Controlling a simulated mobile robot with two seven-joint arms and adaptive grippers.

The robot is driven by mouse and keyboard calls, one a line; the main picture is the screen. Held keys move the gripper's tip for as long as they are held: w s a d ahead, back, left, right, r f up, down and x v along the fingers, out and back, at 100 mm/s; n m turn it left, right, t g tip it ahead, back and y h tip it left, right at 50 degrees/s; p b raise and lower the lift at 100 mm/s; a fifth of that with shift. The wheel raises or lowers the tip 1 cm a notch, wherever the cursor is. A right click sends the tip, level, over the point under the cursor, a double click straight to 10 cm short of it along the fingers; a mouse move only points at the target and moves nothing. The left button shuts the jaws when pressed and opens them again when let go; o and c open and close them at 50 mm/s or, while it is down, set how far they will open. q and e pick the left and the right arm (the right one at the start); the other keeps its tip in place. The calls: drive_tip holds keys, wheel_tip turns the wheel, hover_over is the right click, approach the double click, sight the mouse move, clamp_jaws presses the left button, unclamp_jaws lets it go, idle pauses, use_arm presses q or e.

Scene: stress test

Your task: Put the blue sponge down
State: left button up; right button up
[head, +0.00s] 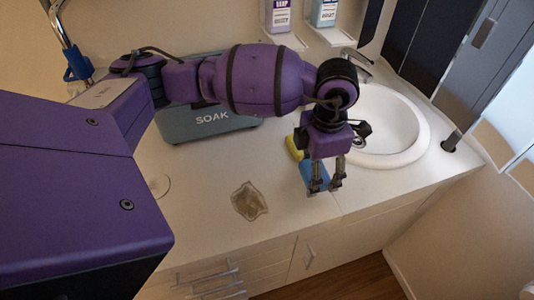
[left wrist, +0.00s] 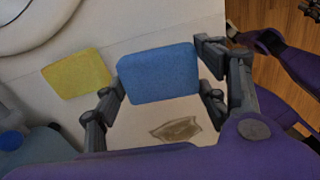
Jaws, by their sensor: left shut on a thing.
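My left gripper (head: 324,189) is shut on the blue sponge (head: 316,176) over the front part of the counter, left of the basin. In the left wrist view the blue sponge (left wrist: 160,73) sits between the two dark fingers (left wrist: 161,88), one at each side. I cannot tell whether its underside touches the counter. A yellow sponge (head: 294,147) lies just behind it, partly hidden by the gripper in the head view. The yellow sponge (left wrist: 77,74) also shows in the left wrist view, apart from the blue one.
A brown stain (head: 249,201) lies on the white counter (head: 207,185) left of the gripper. A round white basin (head: 405,118) with a faucet is to the right. A grey-green "SOAK" bin (head: 205,124) and soap bottles (head: 277,15) stand farther back. Bare counter lies around the stain.

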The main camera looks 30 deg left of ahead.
use_arm(q)
drive_tip(key=shift+w+d+f, duration=0.1)
drive_tip(key=shift+w+f, duration=0.2)
wheel_tip(320, 180, down, 3)
drive_tip(key=shift+w+r+b, duration=0.1)
drive_tip(key=shift+b, duration=0.85)
drive_tip(key=shift+r, duration=0.1)
use_arm(e)
drive_tip(key=shift+s+a+f+g, duration=0.15)
drive_tip(key=shift+s+f, duration=0.25)
drive_tip(key=shift+f, duration=0.25)
drive_tip(key=shift+s+d+f+g, duration=0.15)
drive_tip(key=shift+s+f, duration=0.2)
drive_tip(key=shift+f, duration=0.25)
use_arm(q)
drive_tip(key=o, duration=1)
